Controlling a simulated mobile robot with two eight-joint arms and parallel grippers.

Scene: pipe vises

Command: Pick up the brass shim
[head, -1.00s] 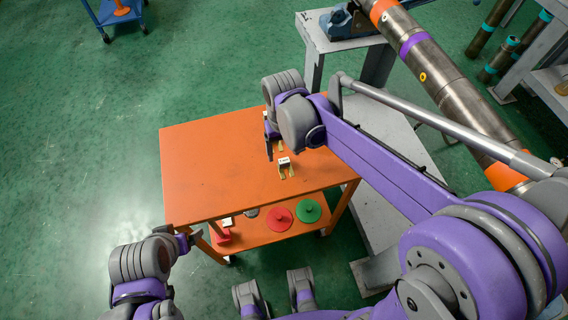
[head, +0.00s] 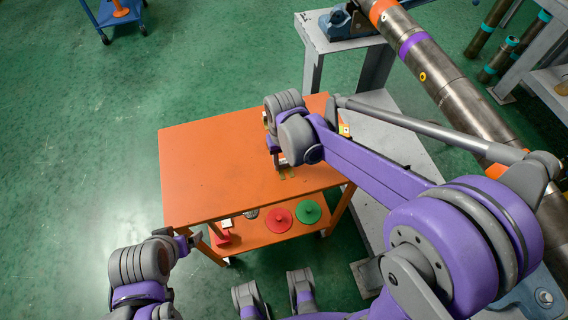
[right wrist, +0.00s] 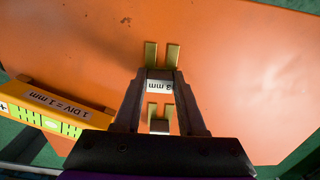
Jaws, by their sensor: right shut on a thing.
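The brass shim (right wrist: 151,55) has two brass prongs and a white label marked in mm. In the right wrist view my right gripper (right wrist: 160,82) is shut on its labelled part, with the prongs sticking out past the fingertips. In the head view the right gripper (head: 278,160) is low over the orange table, and the shim's prongs (head: 287,173) show beside it; I cannot tell whether it touches the top. A second brass piece (right wrist: 153,109) shows between the fingers, nearer the palm and partly hidden. My left gripper (head: 188,241) is off the table's front left corner; its jaws are unclear.
The orange table (head: 205,165) is clear on its left. A yellow level (right wrist: 60,108) marked "1 DIV = 1 mm" lies beside the right gripper. Red (head: 279,218) and green (head: 308,211) discs sit on the lower shelf. A grey bench (head: 385,140) stands to the right.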

